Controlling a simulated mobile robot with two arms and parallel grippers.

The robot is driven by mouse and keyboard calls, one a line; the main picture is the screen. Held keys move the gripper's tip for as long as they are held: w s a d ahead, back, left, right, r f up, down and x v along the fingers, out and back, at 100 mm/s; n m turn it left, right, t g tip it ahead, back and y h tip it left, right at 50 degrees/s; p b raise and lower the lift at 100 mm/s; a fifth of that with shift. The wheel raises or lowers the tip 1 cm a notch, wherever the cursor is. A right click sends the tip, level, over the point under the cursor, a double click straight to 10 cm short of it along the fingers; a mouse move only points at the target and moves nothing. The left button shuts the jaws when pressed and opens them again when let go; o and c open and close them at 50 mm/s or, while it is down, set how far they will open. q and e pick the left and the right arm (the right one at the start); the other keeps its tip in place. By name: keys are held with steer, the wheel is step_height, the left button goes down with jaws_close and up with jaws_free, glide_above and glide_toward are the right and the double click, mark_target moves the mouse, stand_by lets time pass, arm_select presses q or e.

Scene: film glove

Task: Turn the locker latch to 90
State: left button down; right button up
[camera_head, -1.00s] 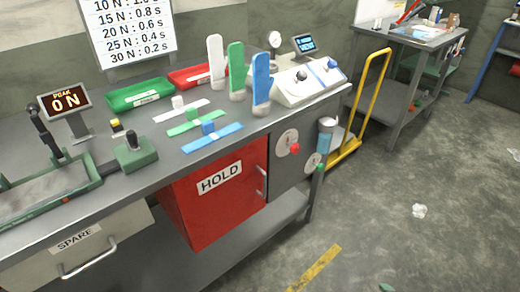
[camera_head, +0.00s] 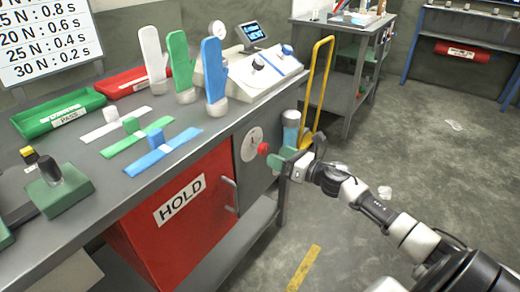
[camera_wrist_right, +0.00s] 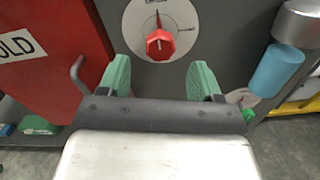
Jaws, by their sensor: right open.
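The red latch knob (camera_head: 263,149) sits on a round white dial (camera_head: 249,146) on the grey locker front, right of the red HOLD door. In the right wrist view the knob (camera_wrist_right: 160,44) is at the top middle, with a dark pointer line rising from it toward the top of the dial (camera_wrist_right: 183,18). My right gripper (camera_head: 288,160) is just right of the knob in the head view. In the wrist view its green fingers (camera_wrist_right: 160,66) are spread apart, below and either side of the knob, with nothing between them. My left gripper is out of view.
The red HOLD door (camera_head: 175,215) and its bar handle (camera_head: 230,195) are left of the dial. A blue-and-grey cylinder (camera_wrist_right: 278,68) hangs on the right. A yellow trolley handle (camera_head: 322,85) stands beyond. Upright hand forms (camera_head: 215,75) stand on the bench above.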

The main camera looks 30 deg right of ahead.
mark_target(266, 151)
steer(key=x, duration=0.6)
steer(key=shift+w, duration=0.1)
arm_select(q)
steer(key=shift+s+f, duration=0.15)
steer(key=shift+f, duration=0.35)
arm_select(e)
steer(key=shift+w+a, duration=0.1)
steer(key=shift+c, duration=0.2)
steer(key=c, duration=0.9)
